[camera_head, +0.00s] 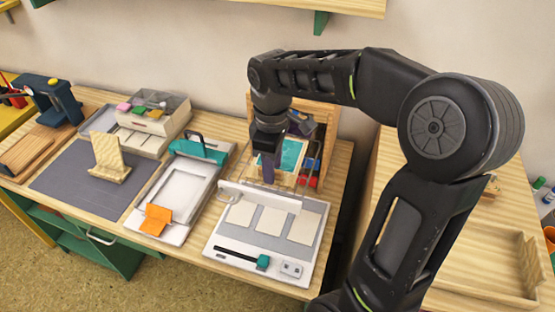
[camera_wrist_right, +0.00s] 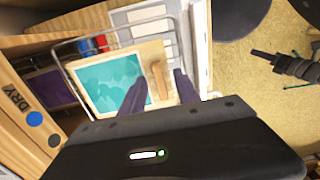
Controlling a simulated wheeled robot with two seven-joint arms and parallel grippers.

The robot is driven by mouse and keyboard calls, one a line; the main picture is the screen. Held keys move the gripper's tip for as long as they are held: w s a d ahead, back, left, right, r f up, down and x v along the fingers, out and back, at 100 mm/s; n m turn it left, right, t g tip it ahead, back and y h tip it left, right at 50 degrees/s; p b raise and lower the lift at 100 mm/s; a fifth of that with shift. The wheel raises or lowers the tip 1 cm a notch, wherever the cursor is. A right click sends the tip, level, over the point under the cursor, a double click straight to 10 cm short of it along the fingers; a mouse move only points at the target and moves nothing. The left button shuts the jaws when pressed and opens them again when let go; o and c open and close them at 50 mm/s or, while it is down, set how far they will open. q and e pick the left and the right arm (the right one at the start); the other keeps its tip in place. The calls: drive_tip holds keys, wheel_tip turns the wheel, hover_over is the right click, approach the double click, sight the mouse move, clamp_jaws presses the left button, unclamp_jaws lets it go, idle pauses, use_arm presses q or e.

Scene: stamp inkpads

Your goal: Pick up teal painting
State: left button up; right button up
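The teal painting (camera_wrist_right: 108,82) is a teal patterned picture on a pale board. It lies in a wire rack in the right wrist view, and part of it shows in the head view (camera_head: 291,154). A small wooden tab (camera_wrist_right: 158,79) stands on the board's bare edge. My right gripper (camera_wrist_right: 159,90) is open, with its fingers apart on either side of the tab. In the head view my right gripper (camera_head: 268,170) points down at the painting's near left edge and hides part of it. A dark jointed shape over the floor in the wrist view may be my left gripper; its state is unclear.
The wire rack (camera_wrist_right: 66,62) and a wooden frame marked DRY (camera_wrist_right: 22,105) stand close around the painting. A white board with pale cards (camera_head: 222,247) lies in front. A white tray (camera_head: 170,232) and a grey mat (camera_head: 62,190) lie left.

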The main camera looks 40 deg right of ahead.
drive_tip(key=shift+c, duration=0.6)
clamp_jaws()
